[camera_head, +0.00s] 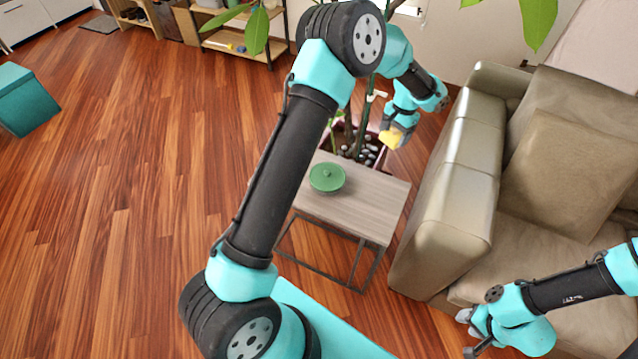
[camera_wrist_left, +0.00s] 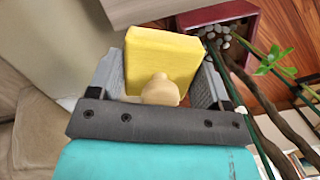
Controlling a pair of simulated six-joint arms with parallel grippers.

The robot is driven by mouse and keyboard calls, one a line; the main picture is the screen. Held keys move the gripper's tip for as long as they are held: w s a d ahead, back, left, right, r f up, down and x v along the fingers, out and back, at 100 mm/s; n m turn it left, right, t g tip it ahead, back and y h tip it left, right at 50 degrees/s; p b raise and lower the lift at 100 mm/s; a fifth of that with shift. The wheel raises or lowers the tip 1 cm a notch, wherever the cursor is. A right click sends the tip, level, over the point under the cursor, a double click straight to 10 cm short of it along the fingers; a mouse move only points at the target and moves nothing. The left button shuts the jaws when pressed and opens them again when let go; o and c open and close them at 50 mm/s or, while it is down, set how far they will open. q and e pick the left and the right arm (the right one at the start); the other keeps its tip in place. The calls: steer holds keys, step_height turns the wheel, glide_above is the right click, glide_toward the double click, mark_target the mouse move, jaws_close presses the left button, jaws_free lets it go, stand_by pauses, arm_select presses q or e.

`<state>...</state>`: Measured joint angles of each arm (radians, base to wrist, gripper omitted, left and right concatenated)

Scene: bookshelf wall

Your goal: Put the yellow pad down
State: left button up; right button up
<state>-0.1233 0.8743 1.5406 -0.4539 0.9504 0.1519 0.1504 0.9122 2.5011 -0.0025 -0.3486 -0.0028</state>
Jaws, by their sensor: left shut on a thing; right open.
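The yellow pad (camera_wrist_left: 160,55) is a yellow block with a pale round knob on it. My left gripper (camera_wrist_left: 160,90) is shut on it, with a grey finger on either side in the left wrist view. In the head view the pad (camera_head: 392,138) hangs from my left gripper (camera_head: 396,128), near the back right of the small wooden table (camera_head: 375,222). I cannot tell its exact height. My right gripper (camera_head: 474,332) is open and empty in front of the sofa at the lower right.
A green lidded dish (camera_head: 327,177) sits at the left of the tabletop; the table's right and front parts are bare. A potted plant (camera_head: 375,152) with pebbles stands behind the table. A beige sofa (camera_head: 450,190) is at the right.

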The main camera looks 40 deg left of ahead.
arm_select(q)
steer(key=s+d+f+n, duration=0.1)
steer(key=s+f, duration=0.3)
steer(key=s, duration=0.1)
steer(key=s+d+f+n, duration=0.1)
steer(key=s+d+f, duration=0.1)
steer(key=s+f, duration=0.2)
steer(key=s+d+f+n, duration=0.1)
steer(key=s+f, duration=0.3)
steer(key=s, duration=0.4)
steer(key=shift+s+d+f+n, duration=0.15)
steer(key=shift+d+f+n, duration=0.25)
steer(key=shift+d, duration=0.25)
steer(key=s+d+f+n, duration=0.1)
steer(key=s+d, duration=0.2)
steer(key=s, duration=0.6)
steer(key=shift+d+h, duration=0.25)
steer(key=shift+h, duration=0.05)
steer(key=shift+f, duration=0.1)
glide_above(378, 204)
steer(key=shift+f, duration=0.75)
